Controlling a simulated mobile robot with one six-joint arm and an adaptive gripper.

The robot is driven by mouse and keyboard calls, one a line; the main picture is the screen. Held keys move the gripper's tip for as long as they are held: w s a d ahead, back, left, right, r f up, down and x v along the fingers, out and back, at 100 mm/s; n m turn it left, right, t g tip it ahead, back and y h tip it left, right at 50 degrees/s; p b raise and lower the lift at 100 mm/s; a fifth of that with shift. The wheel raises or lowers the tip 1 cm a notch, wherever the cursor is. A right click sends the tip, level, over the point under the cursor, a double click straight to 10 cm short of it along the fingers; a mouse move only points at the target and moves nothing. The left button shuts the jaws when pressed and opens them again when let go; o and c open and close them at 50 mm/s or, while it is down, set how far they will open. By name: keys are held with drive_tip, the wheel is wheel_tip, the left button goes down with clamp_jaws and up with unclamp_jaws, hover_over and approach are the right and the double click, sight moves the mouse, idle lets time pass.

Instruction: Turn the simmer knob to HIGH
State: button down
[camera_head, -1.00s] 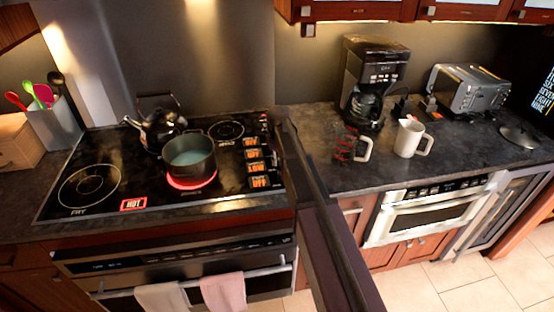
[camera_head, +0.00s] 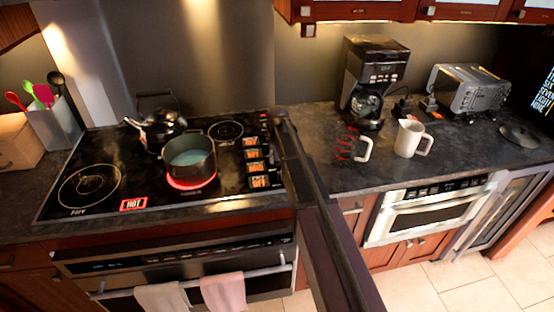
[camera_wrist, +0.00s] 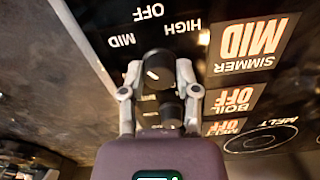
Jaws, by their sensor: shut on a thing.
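The simmer knob (camera_wrist: 158,68) is a dark round knob in the wrist view, with a small white mark on its face. My gripper (camera_wrist: 158,76) has its two grey fingers on either side of it, shut on it. Labels OFF, MID and HIGH show upside down around the knob. The simmer display (camera_wrist: 246,43) beside it reads MID in orange and white, also upside down. In the head view, small displays (camera_head: 256,167) line the right side of the cooktop, and my arm hides the knobs and gripper there.
A pot (camera_head: 189,160) of bluish liquid sits on a glowing red burner, with a kettle (camera_head: 160,128) behind it. A white mug (camera_head: 409,138) and a coffee maker (camera_head: 367,82) stand on the right counter. Another dark knob (camera_wrist: 171,112) is close below the gripped one.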

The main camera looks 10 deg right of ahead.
drive_tip(key=m, duration=0.6)
drive_tip(key=shift+s, duration=0.1)
drive_tip(key=m, duration=0.7)
drive_tip(key=shift+m, duration=0.3)
drive_tip(key=shift+c, duration=1.7)
unclamp_jaws()
drive_tip(key=shift+n, duration=0.4)
